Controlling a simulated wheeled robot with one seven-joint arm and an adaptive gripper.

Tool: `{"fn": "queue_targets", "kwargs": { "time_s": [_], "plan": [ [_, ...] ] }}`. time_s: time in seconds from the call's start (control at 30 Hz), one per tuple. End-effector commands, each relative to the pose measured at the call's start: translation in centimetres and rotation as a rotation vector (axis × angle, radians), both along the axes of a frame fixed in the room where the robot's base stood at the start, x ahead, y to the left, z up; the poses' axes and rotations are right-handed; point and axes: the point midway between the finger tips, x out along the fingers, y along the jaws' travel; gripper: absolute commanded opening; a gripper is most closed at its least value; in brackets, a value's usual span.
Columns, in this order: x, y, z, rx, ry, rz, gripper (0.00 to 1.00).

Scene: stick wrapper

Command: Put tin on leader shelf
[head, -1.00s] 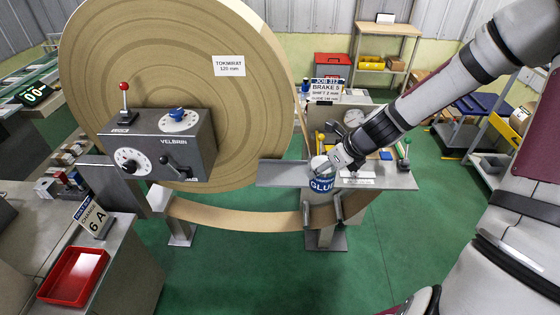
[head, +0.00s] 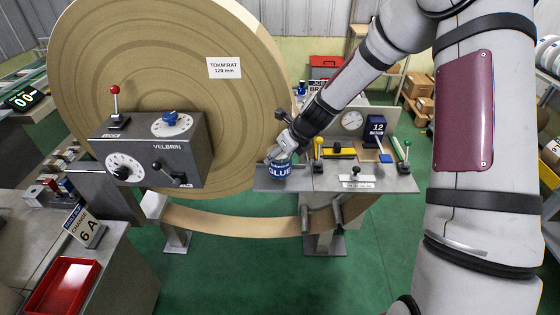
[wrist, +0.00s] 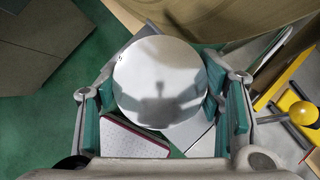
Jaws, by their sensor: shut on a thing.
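The tin (head: 279,171) is a blue and white can marked GLUE. In the head view it is upright over the left part of the grey metal shelf (head: 260,184) beside the big roll. I cannot tell whether its base touches the shelf. My gripper (head: 283,154) comes down from the upper right and is shut on the tin near its top. In the wrist view, the tin's shiny round lid (wrist: 160,78) sits between the green finger pads of my gripper (wrist: 160,104). The lid hides most of what is beneath.
The large brown roll (head: 160,75) stands close behind and left of the tin. A brown strip (head: 235,218) curves below the shelf.

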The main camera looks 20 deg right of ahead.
Motion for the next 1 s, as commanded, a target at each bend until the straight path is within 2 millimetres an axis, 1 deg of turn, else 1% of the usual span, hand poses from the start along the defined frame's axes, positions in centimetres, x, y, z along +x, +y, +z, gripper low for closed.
{"fn": "queue_targets", "kwargs": {
  "time_s": [0.1, 0.23, 0.63, 0.67, 0.7, 0.73, 1.0],
  "plan": [
    [-0.2, 0.0, -1.5, 0.004, 0.003, 0.0, 0.2],
    [-0.2, 0.0, -2.5, 0.002, 0.001, 0.0, 0.2],
    [-0.1, 0.0, -3.0, 0.001, -0.001, -0.001, 0.2],
    [-0.1, 0.0, -3.0, 0.0, 0.0, 0.0, 0.65],
    [-0.1, 0.0, -3.0, 0.0, 0.0, 0.0, 0.74],
    [-0.1, 0.0, -3.0, 0.0, 0.0, 0.0, 0.81],
    [-0.1, 0.0, -3.0, 0.001, 0.0, 0.001, 0.81]
  ]
}}
